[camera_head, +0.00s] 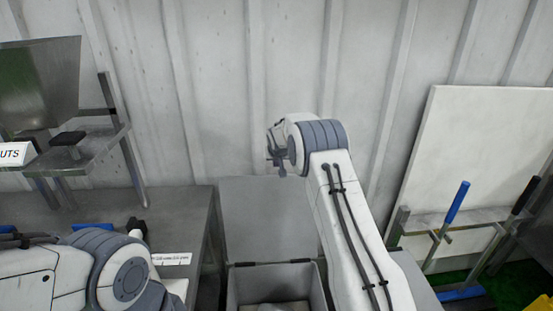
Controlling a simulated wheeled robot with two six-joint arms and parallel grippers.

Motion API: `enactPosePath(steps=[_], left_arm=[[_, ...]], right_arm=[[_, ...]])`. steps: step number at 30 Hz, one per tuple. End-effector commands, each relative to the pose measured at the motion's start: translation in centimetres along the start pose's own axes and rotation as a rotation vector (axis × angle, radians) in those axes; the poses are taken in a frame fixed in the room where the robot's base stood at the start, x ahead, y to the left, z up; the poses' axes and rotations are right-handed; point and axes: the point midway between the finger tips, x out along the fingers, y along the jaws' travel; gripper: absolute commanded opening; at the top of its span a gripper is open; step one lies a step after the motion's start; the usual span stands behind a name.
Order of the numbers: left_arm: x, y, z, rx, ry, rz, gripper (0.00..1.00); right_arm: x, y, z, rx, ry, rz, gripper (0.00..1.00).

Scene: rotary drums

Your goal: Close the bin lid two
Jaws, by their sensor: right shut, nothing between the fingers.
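A grey bin (233,290) stands at the bottom centre, open at the top, with some pale contents low inside. Its flat grey lid (262,220) stands raised and roughly upright behind the opening, against the corrugated wall. My right arm reaches up from the lower right, across the right side of the bin and lid. My right gripper (276,161) is shut and empty, above the lid's top edge near its right part. It is small and partly hidden by my wrist, so I cannot tell whether it touches the lid. My left arm shows at the lower left; its gripper is out of view.
A grey table (180,205) stands left of the bin, with a metal stand (85,150) on it. The corrugated wall closes off the back.

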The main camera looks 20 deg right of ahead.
Motion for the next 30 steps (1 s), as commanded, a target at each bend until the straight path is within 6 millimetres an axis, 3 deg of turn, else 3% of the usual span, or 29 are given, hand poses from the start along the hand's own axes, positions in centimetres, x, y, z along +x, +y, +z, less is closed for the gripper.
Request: enactPosePath(steps=[10, 30], left_arm=[[-1.4, 0.1, -0.1, 0.0, 0.0, 0.0, 0.0], [-1.9, 0.1, -0.1, 0.0, 0.0, 0.0, 0.0]], right_arm=[[4.3, 0.1, 0.0, 0.001, -0.001, 0.001, 0.0], [1.6, 0.0, 3.1, 0.0, 0.001, 0.0, 0.0]])
